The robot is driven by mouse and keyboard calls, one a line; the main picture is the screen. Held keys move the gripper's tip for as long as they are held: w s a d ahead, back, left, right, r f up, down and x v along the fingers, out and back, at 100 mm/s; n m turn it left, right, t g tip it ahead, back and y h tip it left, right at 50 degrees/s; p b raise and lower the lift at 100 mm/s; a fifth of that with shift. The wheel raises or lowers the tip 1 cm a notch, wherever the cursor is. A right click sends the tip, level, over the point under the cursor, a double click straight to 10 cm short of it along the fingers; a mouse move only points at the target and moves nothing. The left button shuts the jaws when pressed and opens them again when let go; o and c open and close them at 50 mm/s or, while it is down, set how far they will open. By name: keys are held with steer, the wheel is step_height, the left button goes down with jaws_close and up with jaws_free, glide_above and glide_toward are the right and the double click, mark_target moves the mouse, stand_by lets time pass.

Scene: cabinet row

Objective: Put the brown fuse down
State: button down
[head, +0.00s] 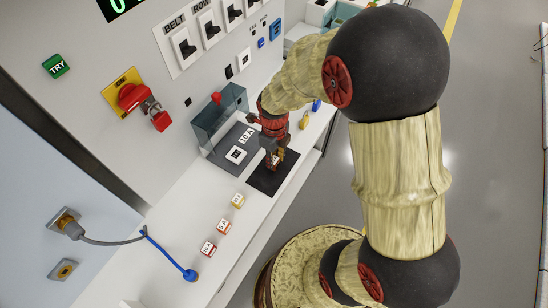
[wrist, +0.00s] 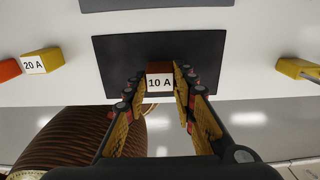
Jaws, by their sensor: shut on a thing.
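The brown fuse (wrist: 160,68), with a white "10 A" label, sits between the two fingers of my gripper (wrist: 159,82) in the wrist view. My gripper is shut on it. The fuse is over a black mat (wrist: 112,62); I cannot tell whether it touches the mat. In the head view, my gripper (head: 273,154) points down at the black mat (head: 262,183) on the white counter, and the fuse is mostly hidden there by the fingers.
A grey plate (head: 222,157) with a "10 A" label and a clear guard (head: 208,125) lies beside the mat. A yellow fuse (head: 238,200), an orange fuse (head: 223,226) and a red fuse (head: 208,248) stand in a row on the counter.

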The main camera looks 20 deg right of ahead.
steer(key=shift+f, duration=0.5)
steer(key=c, duration=1.6)
jaws_free()
steer(key=shift+o, duration=0.7)
steer(key=s+r+n+t+p, duration=0.1)
steer(key=s+r+n+p, duration=0.1)
steer(key=r+n, duration=0.8)
steer(key=s+r+n+t+p, duration=0.2)
steer(key=s+r+n, duration=0.1)
steer(key=r, duration=1.3)
steer(key=s+r+n+t, duration=0.2)
steer(key=s+r+n, duration=0.5)
steer(key=n, duration=0.8)
steer(key=shift+s+r+n+t, duration=0.2)
steer(key=shift+s+n+t, duration=0.15)
steer(key=shift+s, duration=0.65)
